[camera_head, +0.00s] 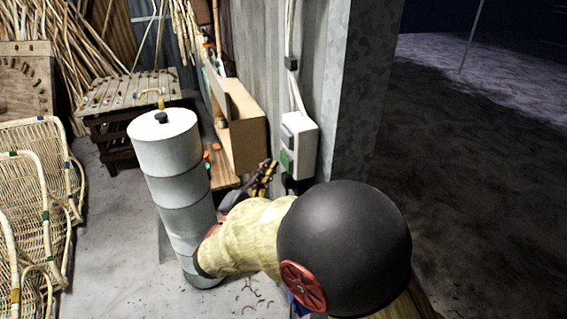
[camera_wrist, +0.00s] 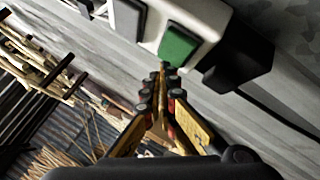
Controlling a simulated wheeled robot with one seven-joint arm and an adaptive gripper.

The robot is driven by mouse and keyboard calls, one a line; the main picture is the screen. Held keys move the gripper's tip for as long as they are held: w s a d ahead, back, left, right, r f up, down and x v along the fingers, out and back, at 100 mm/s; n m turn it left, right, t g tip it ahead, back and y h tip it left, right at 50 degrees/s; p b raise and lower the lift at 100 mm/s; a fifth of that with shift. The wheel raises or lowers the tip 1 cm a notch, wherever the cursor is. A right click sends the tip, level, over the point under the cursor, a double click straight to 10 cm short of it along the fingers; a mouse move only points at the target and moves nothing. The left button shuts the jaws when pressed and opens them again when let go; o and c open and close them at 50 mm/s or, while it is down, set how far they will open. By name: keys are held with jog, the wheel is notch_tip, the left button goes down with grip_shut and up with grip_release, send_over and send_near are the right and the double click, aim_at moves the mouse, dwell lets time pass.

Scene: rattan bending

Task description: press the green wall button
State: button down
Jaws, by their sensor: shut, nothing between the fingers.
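The green button (camera_head: 286,161) is on the lower front of a white box on the wall, right of centre in the head view. It shows large and square at the top of the wrist view (camera_wrist: 180,46). My gripper (camera_head: 270,166) is below and left of the box in the head view, partly hidden behind my arm. In the wrist view my gripper (camera_wrist: 163,72) is shut and empty, its fingertips just below the button's lower edge. I cannot tell whether they touch it.
The white box (camera_head: 304,150) also carries a grey panel (camera_wrist: 127,18) beside the button. A black cable fitting (camera_wrist: 240,62) sits at its end. A tall pale cylinder (camera_head: 178,190) stands left of my arm. A wooden cabinet (camera_head: 247,130) stands behind. Wicker chairs (camera_head: 30,210) fill the left.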

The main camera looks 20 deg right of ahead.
jog(key=shift+a+b, duration=0.4)
jog(key=shift+a, duration=1.9)
